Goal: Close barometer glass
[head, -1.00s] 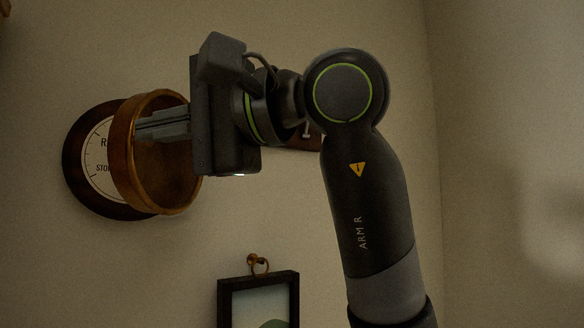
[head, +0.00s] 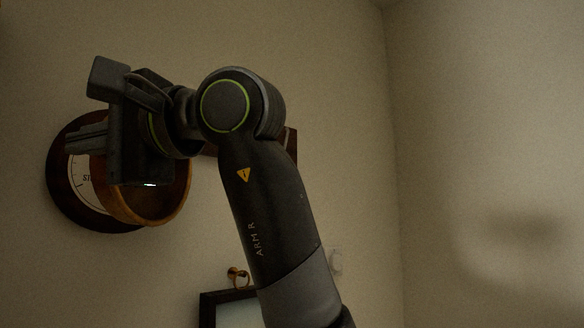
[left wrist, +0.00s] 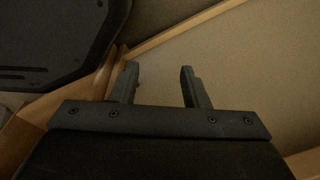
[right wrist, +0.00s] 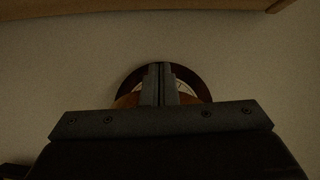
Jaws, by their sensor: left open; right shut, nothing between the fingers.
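The barometer (head: 65,198) hangs on the wall at the left of the head view, with a dark round wooden base and a white dial (head: 84,181). Its wooden glass ring (head: 178,200) stands open, swung out from the dial toward the right. My right gripper (head: 76,138) is shut and empty. It is in front of the barometer and hides the upper part of the dial and ring; whether it touches the ring I cannot tell. The barometer also shows behind the fingers in the right wrist view (right wrist: 200,84). My left gripper (left wrist: 158,80) is open and empty, away from the barometer.
A dark picture frame (head: 212,298) hangs from a brass hook (head: 238,277) below and right of the barometer. A brown wooden thing (head: 291,146) is partly hidden behind my right arm. The wall at the right is bare. A wooden edge (left wrist: 190,28) lies near my left gripper.

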